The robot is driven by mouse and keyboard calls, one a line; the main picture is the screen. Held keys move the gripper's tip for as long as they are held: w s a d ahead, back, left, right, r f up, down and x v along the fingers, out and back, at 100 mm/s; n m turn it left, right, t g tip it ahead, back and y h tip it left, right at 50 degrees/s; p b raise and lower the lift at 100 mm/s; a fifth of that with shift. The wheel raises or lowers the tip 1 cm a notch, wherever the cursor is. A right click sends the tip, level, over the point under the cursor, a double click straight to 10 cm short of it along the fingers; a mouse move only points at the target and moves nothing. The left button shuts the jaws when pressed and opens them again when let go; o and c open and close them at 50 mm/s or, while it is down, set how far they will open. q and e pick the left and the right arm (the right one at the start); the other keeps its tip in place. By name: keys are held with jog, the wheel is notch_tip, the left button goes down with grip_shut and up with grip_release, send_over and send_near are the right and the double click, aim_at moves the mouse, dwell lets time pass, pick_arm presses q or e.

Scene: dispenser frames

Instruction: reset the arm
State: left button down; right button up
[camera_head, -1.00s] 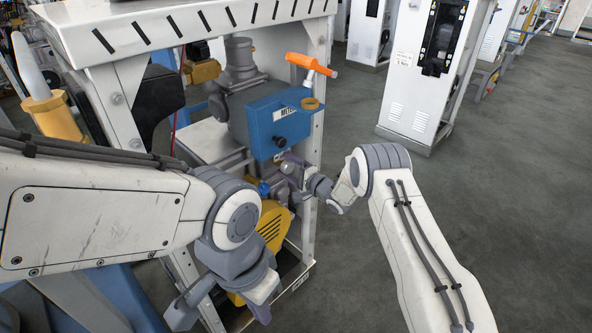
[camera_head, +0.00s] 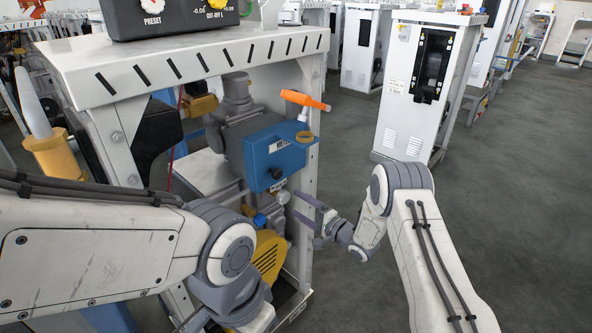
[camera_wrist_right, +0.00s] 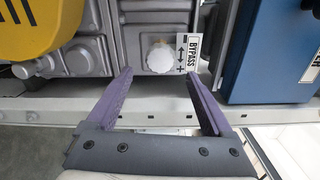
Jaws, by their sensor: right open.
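My right gripper (camera_head: 303,214) is open and empty beside the dispenser frame. In the right wrist view its two purple fingers (camera_wrist_right: 158,75) are spread. A pale bypass knob (camera_wrist_right: 159,57) shows beyond and between the fingertips, and they do not grip it. In the head view a round grey knob (camera_head: 283,197) sits just left of the fingers. My left arm crosses the lower left. Only part of my left gripper (camera_head: 197,321) shows at the bottom edge, and its jaws are cut off.
The white dispenser frame (camera_head: 75,62) holds a blue meter box (camera_head: 262,160), an orange-handled nozzle (camera_head: 304,100) and a yellow cover (camera_head: 268,254). A BYPASS label (camera_wrist_right: 193,57) is beside the pale knob. A white cabinet (camera_head: 397,112) stands behind right. The floor (camera_head: 520,210) at right is clear.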

jog(key=shift+w+d+r, duration=0.1)
jog(key=shift+w+r, duration=0.05)
jog(key=shift+r, duration=0.05)
jog(key=s+d+r+n+g+h, duration=0.2)
jog(key=s+d+r+n+h, duration=0.25)
jog(key=d+h, duration=0.5)
jog(key=s+d+r+n+g+h, duration=0.2)
jog(key=s+n+g, duration=0.15)
jog(key=s, duration=0.95)
jog(key=s+d+r+n+g+h, duration=0.1)
jog(key=s+d+n+g, duration=0.3)
jog(key=s, duration=0.9)
jog(key=s+a+r+n+g, duration=0.2)
jog(key=s+a+r+n, duration=0.1)
jog(key=s+a, duration=0.5)
jog(key=s+a+r+n+g, duration=0.2)
jog(key=s+a+r+n, duration=0.1)
jog(key=s+a, duration=0.4)
notch_tip(320, 180, up, 20)
jog(key=p, duration=2)
jog(key=shift+m+y, duration=0.3)
jog(key=shift+y, duration=0.15)
